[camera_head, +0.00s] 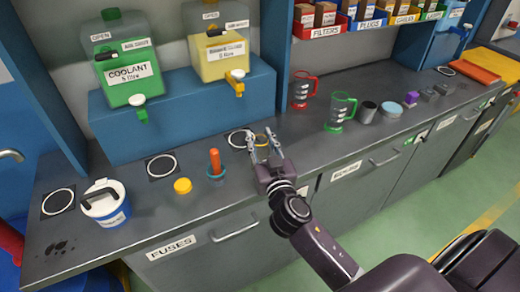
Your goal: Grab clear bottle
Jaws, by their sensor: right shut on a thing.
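My right gripper (263,142) reaches over the grey counter, near its front edge. Its fingers are shut on a small, see-through thing, seemingly the clear bottle (261,139), of which a yellowish ring shows between the fingertips. Its outline is hard to make out, and the fingers hide part of it. I cannot tell whether it touches the counter. My left gripper is not in view.
Green coolant (128,72) and yellow (219,56) tanks stand behind. Red (302,90) and green (340,111) jugs are right.

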